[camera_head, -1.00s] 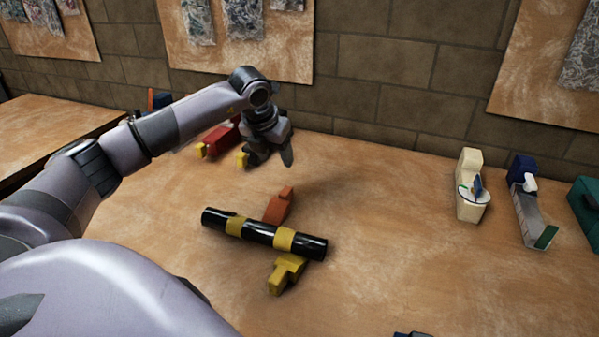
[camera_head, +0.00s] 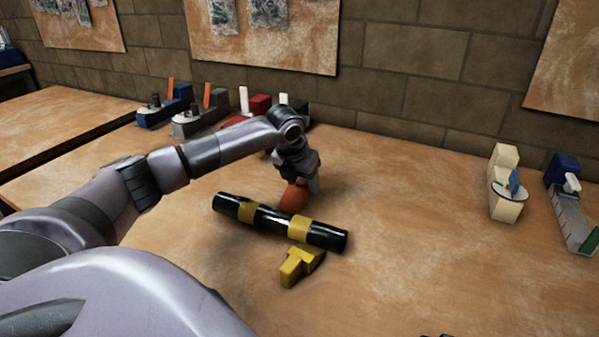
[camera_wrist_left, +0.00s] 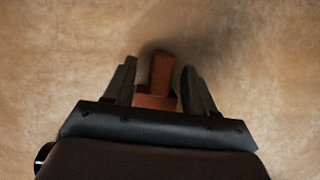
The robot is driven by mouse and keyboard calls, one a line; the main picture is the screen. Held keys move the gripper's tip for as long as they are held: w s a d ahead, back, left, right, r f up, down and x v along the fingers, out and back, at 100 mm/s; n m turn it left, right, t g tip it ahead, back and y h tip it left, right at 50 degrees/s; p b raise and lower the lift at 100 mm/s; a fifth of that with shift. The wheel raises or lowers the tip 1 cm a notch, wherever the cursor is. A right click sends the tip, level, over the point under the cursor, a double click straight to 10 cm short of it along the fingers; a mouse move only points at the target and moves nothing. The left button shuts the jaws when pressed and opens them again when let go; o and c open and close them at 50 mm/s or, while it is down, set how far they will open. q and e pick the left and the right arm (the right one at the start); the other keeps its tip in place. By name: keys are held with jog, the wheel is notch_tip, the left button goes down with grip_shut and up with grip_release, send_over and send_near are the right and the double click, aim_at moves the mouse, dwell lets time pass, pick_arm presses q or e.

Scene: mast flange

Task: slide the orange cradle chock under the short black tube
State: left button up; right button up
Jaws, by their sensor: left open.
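The short black tube (camera_head: 272,218) with two yellow bands lies on the table in the head view. The orange cradle chock (camera_head: 293,197) is at its far side, partly hidden by the tube and my gripper. My left gripper (camera_head: 303,186) is over the chock, pointing down. In the left wrist view the chock (camera_wrist_left: 160,76) lies between the two open fingers (camera_wrist_left: 160,80), with a gap showing on both sides of its upper part. A yellow chock (camera_head: 301,263) sits at the tube's near side, by the right band.
Blue, grey and red tools (camera_head: 200,115) stand along the back left. A cream device (camera_head: 506,185) and a blue-and-grey dispenser (camera_head: 571,205) stand at the right. The table (camera_head: 410,220) is clear between the tube and these devices.

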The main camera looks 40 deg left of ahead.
aim_at(297, 191)
pick_arm(q)
jog(key=shift+w+f, duration=0.2)
jog(key=shift+f, duration=0.35)
grip_shut()
jog(key=shift+s+r, duration=0.1)
jog(key=shift+s, duration=0.15)
jog(key=shift+s+d, duration=0.25)
jog(key=shift+s, duration=0.35)
jog(key=shift+s+d+p, duration=0.3)
jog(key=shift+s+p, duration=0.05)
jog(key=shift+s, duration=0.55)
